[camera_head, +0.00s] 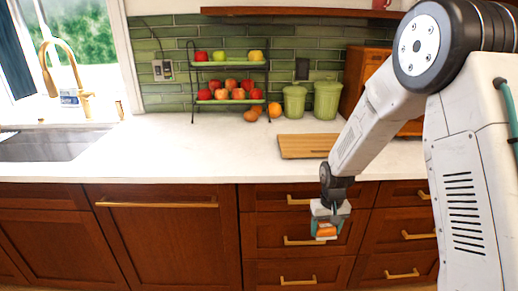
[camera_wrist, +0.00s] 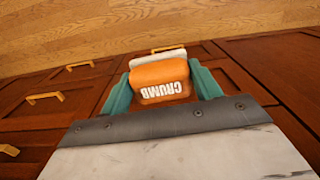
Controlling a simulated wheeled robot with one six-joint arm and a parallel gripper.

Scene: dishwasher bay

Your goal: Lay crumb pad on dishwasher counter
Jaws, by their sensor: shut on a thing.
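The crumb pad (camera_wrist: 160,82) is orange with a pale layer and white lettering reading CRUMB. My gripper (camera_wrist: 162,90) is shut on it, with a teal finger on each side. In the head view the pad (camera_head: 326,231) hangs at my gripper (camera_head: 327,222), in front of the drawer fronts and below the counter edge. The dishwasher counter is the white worktop (camera_head: 160,160); its stretch above the wide panel (camera_head: 160,235) with a long brass handle is bare.
A sink (camera_head: 50,145) with a brass faucet (camera_head: 72,75) is at the left. A wooden board (camera_head: 305,146), green canisters (camera_head: 327,99) and a two-tier fruit rack (camera_head: 228,95) stand on the counter. Brass drawer handles (camera_head: 300,241) stick out near my gripper.

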